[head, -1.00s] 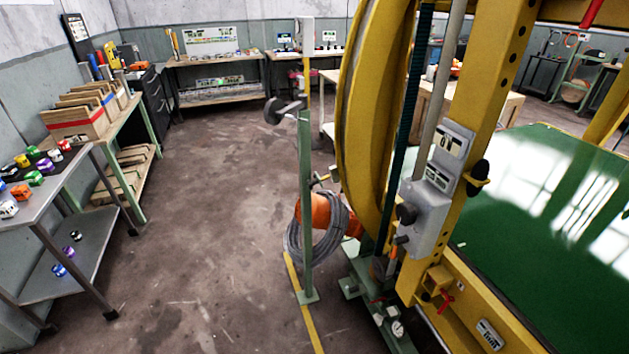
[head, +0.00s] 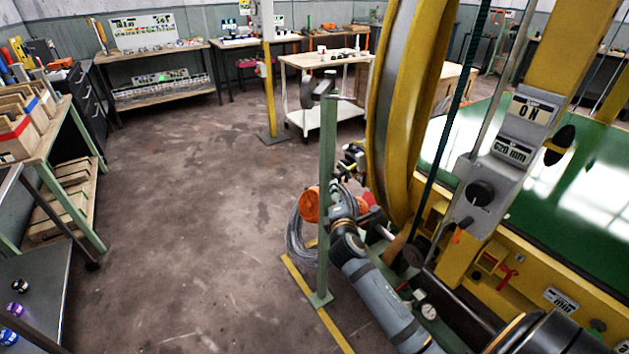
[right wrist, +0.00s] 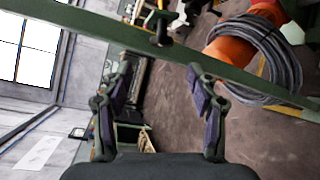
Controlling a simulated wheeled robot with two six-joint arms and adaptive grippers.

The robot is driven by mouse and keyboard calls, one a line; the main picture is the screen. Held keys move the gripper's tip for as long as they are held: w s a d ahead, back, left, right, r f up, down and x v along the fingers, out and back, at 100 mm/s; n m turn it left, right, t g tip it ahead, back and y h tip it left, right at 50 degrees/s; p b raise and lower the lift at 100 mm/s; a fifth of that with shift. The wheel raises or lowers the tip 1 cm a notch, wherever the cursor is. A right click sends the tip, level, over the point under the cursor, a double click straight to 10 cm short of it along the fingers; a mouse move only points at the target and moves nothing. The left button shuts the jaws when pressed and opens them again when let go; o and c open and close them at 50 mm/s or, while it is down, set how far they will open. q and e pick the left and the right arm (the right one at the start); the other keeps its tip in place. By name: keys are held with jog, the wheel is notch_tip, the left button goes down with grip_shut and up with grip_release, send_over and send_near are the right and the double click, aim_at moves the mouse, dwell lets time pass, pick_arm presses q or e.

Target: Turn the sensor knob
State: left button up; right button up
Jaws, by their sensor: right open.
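A dark knob (head: 480,193) sits on a grey box on the yellow machine column, below plates reading ON and 620 mm. A green post (head: 326,200) stands left of the machine. A small dark knob-like part (right wrist: 162,28) shows on the green post (right wrist: 90,25) in the right wrist view; I cannot tell which one is the sensor knob. My right gripper (head: 352,160) is beside the post, near the big yellow ring. In the right wrist view my right gripper (right wrist: 160,75) is open and empty, its fingers below the post. My left gripper is not in view.
The yellow ring (head: 405,110) stands close right of the post. An orange cylinder (head: 310,204) with a coiled grey cable (head: 298,245) is behind the post. A white-legged table (head: 320,62) is at the back. The floor to the left is clear.

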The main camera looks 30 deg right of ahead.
aim_at(337, 177)
jog(key=x, duration=1)
jog(key=shift+w+d+f, duration=0.1)
jog(key=shift+d, duration=0.2)
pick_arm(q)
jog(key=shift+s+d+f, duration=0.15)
pick_arm(e)
jog(key=shift+c, duration=0.2)
